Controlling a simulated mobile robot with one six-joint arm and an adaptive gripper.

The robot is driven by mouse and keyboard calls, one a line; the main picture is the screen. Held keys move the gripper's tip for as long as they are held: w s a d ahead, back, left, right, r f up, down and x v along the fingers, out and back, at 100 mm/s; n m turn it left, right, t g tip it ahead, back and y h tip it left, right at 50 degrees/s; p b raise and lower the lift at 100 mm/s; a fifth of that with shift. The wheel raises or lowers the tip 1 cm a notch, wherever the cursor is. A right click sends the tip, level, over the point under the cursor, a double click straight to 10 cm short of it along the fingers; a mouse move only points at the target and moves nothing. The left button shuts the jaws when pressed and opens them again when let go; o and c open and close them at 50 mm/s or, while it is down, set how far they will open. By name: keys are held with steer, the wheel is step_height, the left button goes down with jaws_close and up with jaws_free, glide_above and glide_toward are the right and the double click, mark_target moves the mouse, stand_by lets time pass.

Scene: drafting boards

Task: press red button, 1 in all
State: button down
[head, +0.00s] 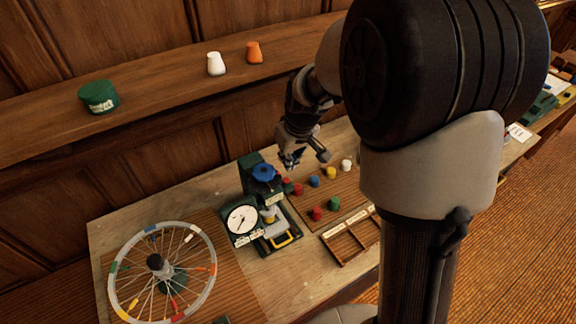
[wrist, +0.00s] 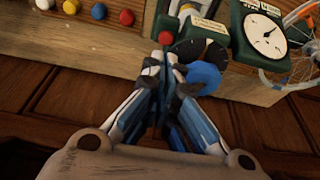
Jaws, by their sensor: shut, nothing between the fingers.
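A red button (head: 286,181) sits on a small green block beside the press-like device. In the wrist view this red button (wrist: 164,38) is just beyond my fingertips, with a small gap in the picture; whether they touch in depth I cannot tell. Another red knob (head: 298,189) stands on the board, in a row with blue, yellow and white ones; it also shows in the wrist view (wrist: 127,18). A further red knob (head: 317,214) stands nearer the front. My gripper (head: 289,163) is shut and empty; its fingertips (wrist: 165,78) point toward the red button on the block.
A green device with a white dial (head: 242,219) and a blue handwheel (head: 264,173) stands close to my gripper. A spoked wheel (head: 114,275) is at the left. A wooden tray (head: 346,250) lies in front of the knobs. The wooden ledge (head: 160,105) runs behind.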

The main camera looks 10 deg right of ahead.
steer(key=v, duration=0.6)
steer(key=shift+r, duration=0.5)
steer(key=shift+w+d, duration=0.1)
steer(key=s+f+m+b, duration=0.1)
steer(key=s+f+b, duration=0.2)
steer(key=s, duration=1)
steer(key=s+f+m+t+h+b, duration=0.1)
steer(key=s+f+m+b, duration=0.1)
steer(key=s+b, duration=0.7)
steer(key=s+f, duration=0.1)
steer(key=s, duration=0.3)
steer(key=shift+s+d+m+b, duration=0.3)
steer(key=shift+s+b, duration=0.1)
